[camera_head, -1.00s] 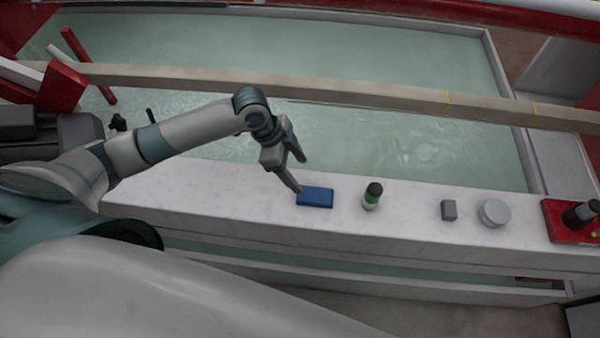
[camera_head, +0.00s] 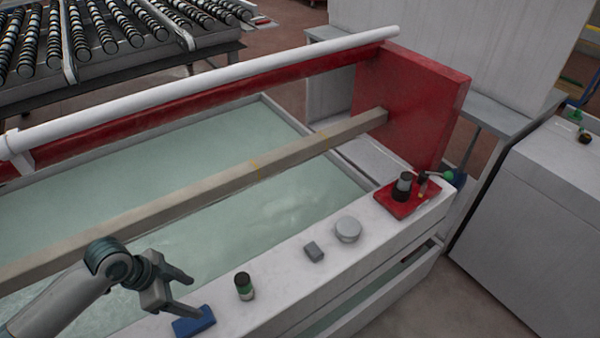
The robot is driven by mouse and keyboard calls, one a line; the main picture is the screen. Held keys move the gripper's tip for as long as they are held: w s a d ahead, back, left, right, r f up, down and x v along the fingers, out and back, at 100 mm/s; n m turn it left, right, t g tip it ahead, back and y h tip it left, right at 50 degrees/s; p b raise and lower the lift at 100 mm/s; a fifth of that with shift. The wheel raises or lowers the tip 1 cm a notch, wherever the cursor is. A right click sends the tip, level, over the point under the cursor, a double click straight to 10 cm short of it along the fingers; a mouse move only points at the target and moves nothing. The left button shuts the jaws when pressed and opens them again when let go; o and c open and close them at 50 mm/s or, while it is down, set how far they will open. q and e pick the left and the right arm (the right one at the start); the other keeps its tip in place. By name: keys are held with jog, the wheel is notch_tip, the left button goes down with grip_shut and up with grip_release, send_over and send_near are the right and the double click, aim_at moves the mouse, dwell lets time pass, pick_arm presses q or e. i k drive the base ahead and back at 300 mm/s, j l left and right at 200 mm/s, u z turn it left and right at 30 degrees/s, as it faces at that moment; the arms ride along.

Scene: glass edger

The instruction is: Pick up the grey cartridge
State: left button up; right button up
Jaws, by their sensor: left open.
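Two plain grey things lie on the white ledge: a small dark grey block (camera_head: 314,251) and a wider, lighter grey round puck (camera_head: 348,230) just right of it. I cannot tell for sure which one is the cartridge. My left gripper (camera_head: 194,297) is open and empty at lower left, well to the left of both. Its lower finger is over or beside a blue block (camera_head: 193,322); contact cannot be told. My right gripper is not in view.
A red plate (camera_head: 425,204) with dark cylinders sits at the ledge's right end. A long beam (camera_head: 230,178) crosses the water tank behind the ledge.

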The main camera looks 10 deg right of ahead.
aim_at(406, 178)
jog(key=z, duration=1.05)
